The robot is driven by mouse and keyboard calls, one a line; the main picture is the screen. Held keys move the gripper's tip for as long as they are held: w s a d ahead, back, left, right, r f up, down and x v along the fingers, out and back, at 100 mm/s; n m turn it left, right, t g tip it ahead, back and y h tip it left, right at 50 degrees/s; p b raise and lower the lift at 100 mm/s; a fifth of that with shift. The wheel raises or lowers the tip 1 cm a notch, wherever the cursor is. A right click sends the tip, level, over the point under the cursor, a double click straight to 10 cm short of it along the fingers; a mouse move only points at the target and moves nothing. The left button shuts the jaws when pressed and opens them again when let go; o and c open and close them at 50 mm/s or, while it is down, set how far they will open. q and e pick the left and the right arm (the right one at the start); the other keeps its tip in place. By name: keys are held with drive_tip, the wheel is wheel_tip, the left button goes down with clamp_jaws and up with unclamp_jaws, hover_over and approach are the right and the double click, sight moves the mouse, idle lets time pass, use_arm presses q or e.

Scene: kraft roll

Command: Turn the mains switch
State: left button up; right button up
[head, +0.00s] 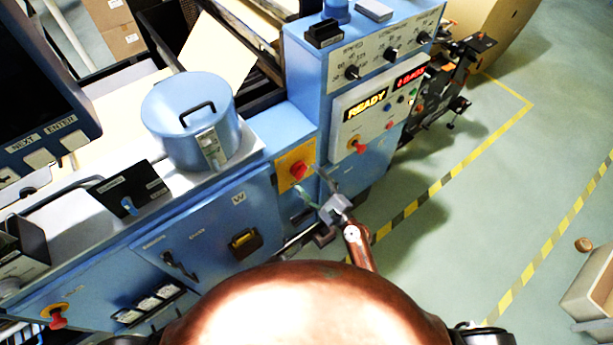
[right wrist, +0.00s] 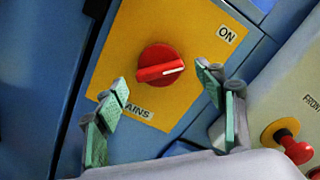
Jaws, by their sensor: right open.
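The mains switch (head: 298,170) is a red rotary knob on a yellow plate (head: 285,158) on the blue machine's front. In the right wrist view the red knob (right wrist: 160,66) has a white line pointing right and slightly up. An ON label (right wrist: 227,34) sits at the plate's upper right, and a partly hidden label ending in "AINS" (right wrist: 138,111) is below the knob. My right gripper (head: 312,181) is in front of the plate. In the wrist view its green-padded fingers (right wrist: 163,77) are open, one on each side of the knob, apart from it. My left gripper is not visible.
A control panel with a lit READY display (head: 366,104) and another red knob (head: 357,145) stands right of the plate. A red mushroom button (right wrist: 290,145) shows at the wrist view's right. A lidded blue pot (head: 188,125) is on the left.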

drive_tip(key=shift+x, duration=0.8)
drive_tip(key=shift+c, duration=0.5)
drive_tip(key=c, duration=1.1)
drive_tip(key=shift+o, duration=0.2)
